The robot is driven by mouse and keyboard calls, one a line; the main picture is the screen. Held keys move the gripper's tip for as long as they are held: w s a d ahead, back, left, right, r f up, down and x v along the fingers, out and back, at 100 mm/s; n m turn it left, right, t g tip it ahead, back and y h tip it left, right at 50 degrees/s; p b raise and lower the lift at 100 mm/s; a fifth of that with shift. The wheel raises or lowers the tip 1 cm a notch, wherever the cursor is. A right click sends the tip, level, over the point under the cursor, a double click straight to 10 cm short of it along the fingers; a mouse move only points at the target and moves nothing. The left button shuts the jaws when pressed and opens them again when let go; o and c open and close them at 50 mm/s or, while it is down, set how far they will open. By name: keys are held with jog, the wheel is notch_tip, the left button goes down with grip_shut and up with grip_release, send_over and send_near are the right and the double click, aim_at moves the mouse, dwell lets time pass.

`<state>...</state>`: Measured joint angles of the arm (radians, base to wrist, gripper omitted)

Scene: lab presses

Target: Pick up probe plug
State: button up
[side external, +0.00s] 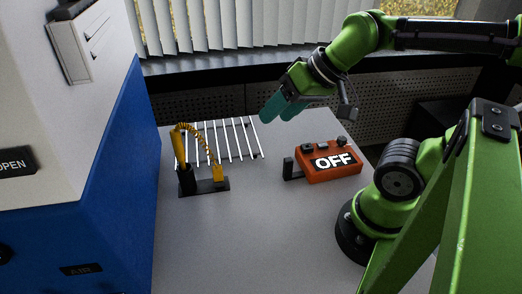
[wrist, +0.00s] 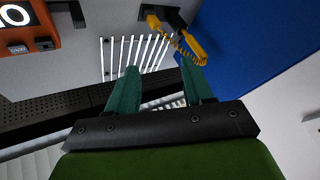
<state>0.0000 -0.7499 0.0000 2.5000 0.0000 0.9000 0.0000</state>
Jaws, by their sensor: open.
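The yellow probe plug (side external: 218,173) sits on the right part of a small black stand (side external: 210,187) on the table. A coiled yellow cord (side external: 203,134) joins it to a yellow probe handle (side external: 179,148), upright in the stand's black holder. In the wrist view the plug (wrist: 153,22) is near the top, left of the handle (wrist: 193,48). My gripper (side external: 276,108) has teal fingers and hangs above the table's far part, right of and beyond the plug. In the wrist view my gripper (wrist: 158,68) is open with nothing held between its fingers.
A rack of white bars (side external: 235,142) lies behind the stand. An orange box marked OFF (side external: 333,163) stands to the right, with a black block beside it. A large blue and white machine (side external: 95,190) borders the left. The table front (side external: 250,240) is clear.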

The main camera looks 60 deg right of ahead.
jog(key=n+g+h, duration=0.1)
jog(key=n+g, duration=0.5)
jog(key=n, duration=0.7)
send_near(217, 168)
jog(key=f, duration=0.3)
jog(key=w+f, duration=0.1)
jog(key=f, duration=0.1)
jog(key=shift+a+f, duration=0.1)
jog(key=shift+a, duration=0.25)
jog(key=shift+f, duration=2.7)
jog(key=shift+c, duration=0.3)
grip_shut()
